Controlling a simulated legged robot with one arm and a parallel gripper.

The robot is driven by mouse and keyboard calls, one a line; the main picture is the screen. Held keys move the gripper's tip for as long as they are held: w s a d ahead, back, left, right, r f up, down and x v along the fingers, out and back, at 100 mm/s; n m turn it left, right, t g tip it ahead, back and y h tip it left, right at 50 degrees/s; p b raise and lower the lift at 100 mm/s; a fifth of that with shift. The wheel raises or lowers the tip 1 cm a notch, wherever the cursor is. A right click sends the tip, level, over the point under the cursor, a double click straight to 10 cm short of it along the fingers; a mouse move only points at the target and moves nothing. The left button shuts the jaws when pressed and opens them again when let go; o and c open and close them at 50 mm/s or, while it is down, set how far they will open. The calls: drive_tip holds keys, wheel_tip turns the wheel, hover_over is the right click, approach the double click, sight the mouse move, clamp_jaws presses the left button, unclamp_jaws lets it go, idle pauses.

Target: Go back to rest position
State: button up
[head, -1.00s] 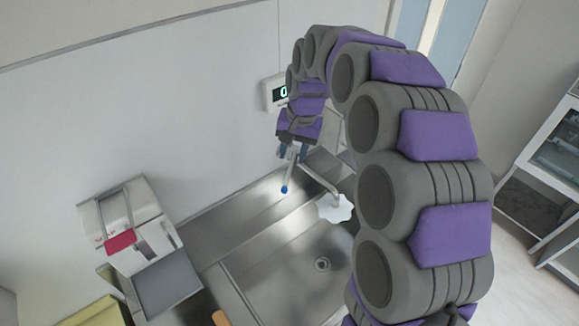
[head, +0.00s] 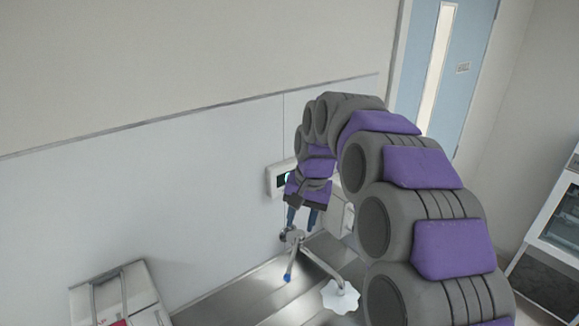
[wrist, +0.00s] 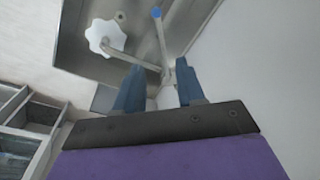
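My gripper (head: 302,216) hangs at the end of my purple and grey arm, fingers pointing down, just above the base of the faucet (head: 318,262). In the wrist view the two blue fingers (wrist: 158,92) are spread apart with nothing held between them. The faucet's lever with a blue tip (wrist: 157,14) and its spout appear beyond the fingertips. Whether the fingers touch the faucet cannot be told.
White running water (head: 340,296) shows under the spout, over the steel sink counter (head: 235,296). A dispenser (head: 118,294) is at lower left. A wall unit with a display (head: 279,179) sits close behind my gripper. A blue door (head: 462,70) and a cabinet (head: 556,225) stand right.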

drive_tip(key=s+d+f+n+b, duration=0.1)
drive_tip(key=s+f+b, duration=0.3)
drive_tip(key=s, duration=0.8)
drive_tip(key=s+d+f+n+g+h+b, duration=0.1)
drive_tip(key=s+d+f+b, duration=0.2)
drive_tip(key=s+f, duration=0.6)
drive_tip(key=s+d+f+n+g+b, duration=0.1)
drive_tip(key=s+d+f+b, duration=0.3)
drive_tip(key=s, duration=1.2)
wheel_tip(320, 180, down, 3)
drive_tip(key=shift+d+h+b, duration=0.25)
drive_tip(key=shift+h+b, duration=0.05)
drive_tip(key=shift+h, duration=0.1)
drive_tip(key=shift+c, duration=0.5)
idle(2.6)
